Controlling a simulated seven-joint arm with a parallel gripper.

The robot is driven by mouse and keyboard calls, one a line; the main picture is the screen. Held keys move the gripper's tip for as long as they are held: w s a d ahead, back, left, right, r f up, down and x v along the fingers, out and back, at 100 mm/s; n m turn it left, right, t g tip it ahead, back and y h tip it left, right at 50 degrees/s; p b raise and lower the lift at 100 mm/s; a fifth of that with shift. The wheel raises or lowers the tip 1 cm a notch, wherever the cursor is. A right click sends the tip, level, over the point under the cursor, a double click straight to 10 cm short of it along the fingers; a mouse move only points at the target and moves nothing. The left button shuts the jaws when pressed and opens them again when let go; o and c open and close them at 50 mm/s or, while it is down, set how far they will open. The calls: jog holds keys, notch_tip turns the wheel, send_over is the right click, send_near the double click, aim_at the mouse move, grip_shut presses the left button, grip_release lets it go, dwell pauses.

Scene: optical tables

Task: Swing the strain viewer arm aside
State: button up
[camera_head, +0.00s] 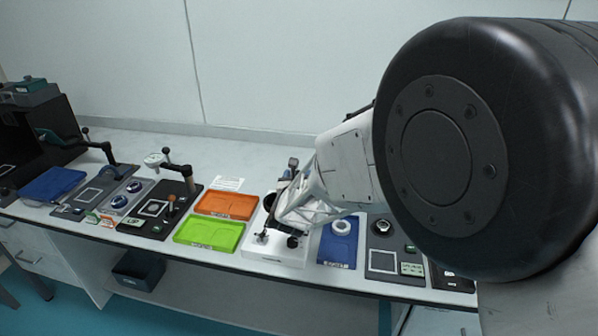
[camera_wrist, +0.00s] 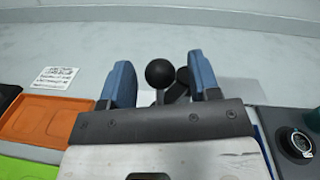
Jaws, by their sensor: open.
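A white bench unit (camera_head: 275,262) with dark parts stands under my arm in the head view; I take it for the strain viewer, but its label is too small to read. In the wrist view a black ball knob (camera_wrist: 159,72) stands between the two blue fingers of my gripper (camera_wrist: 161,84). A dark rod-like part (camera_wrist: 182,80) shows just right of the knob, close to the right finger. The fingers are apart, with a visible gap left of the knob. My own wrist hides much of the unit, and contact with the knob cannot be told.
Orange (camera_head: 226,205) and green (camera_head: 208,235) trays lie left of the unit. A blue tray (camera_head: 338,252) and a dark control panel (camera_head: 383,262) lie right. A station with a jointed arm (camera_head: 180,165) stands farther left. The bench behind is mostly clear up to the wall.

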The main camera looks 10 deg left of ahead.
jog(key=shift+w+a, duration=0.15)
jog(key=shift+w, duration=1.2)
grip_shut()
